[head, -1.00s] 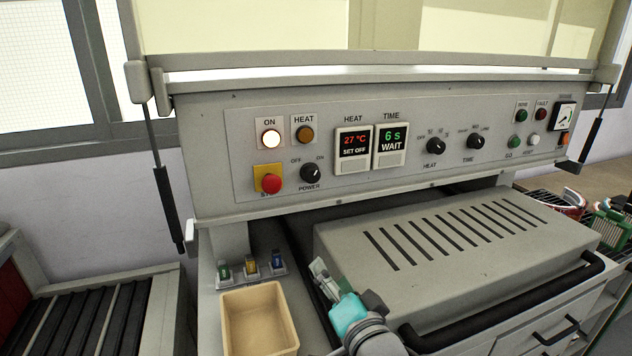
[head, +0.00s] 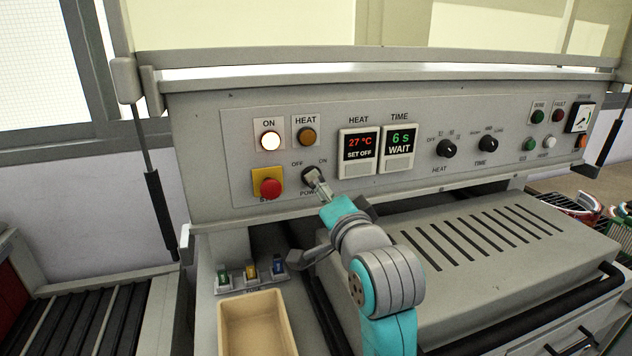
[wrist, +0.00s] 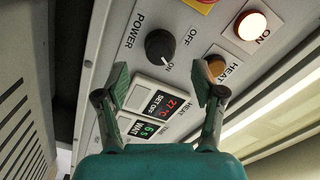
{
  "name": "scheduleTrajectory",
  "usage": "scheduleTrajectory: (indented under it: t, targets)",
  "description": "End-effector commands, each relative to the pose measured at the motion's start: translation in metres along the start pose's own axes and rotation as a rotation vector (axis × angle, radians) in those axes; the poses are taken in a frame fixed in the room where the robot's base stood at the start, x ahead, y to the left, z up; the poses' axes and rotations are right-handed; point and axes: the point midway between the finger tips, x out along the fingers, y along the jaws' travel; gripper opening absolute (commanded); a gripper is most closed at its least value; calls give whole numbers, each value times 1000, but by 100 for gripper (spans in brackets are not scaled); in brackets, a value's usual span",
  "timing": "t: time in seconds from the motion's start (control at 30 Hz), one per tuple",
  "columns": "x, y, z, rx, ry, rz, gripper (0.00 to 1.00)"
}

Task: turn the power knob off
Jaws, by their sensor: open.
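The power knob (head: 311,176) is a black round knob on the grey control panel, between the OFF and ON marks. In the wrist view the knob (wrist: 160,44) shows a white pointer line turned to the ON side. The ON lamp (head: 270,140) glows. My gripper (head: 324,186) is at the panel in front of the knob and partly covers it and the POWER label. In the wrist view my gripper (wrist: 163,76) is open and empty, with the knob just beyond and between its fingertips. I cannot see any contact.
A red stop button (head: 269,186) on a yellow plate is left of the knob. The HEAT lamp (head: 307,135) is above it and the heat display (head: 359,151) to its right. A grey slotted cover (head: 480,240) and a beige bin (head: 257,323) lie below.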

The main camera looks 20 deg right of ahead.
Motion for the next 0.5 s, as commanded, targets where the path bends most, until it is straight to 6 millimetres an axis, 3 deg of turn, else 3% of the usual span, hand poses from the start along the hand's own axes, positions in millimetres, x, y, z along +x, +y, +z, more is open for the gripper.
scheduleTrajectory:
  t: [0.2,0.5]
  targets:
    - [34,0,0,0,0,1,68]
    - [52,0,0,0,0,0,68]
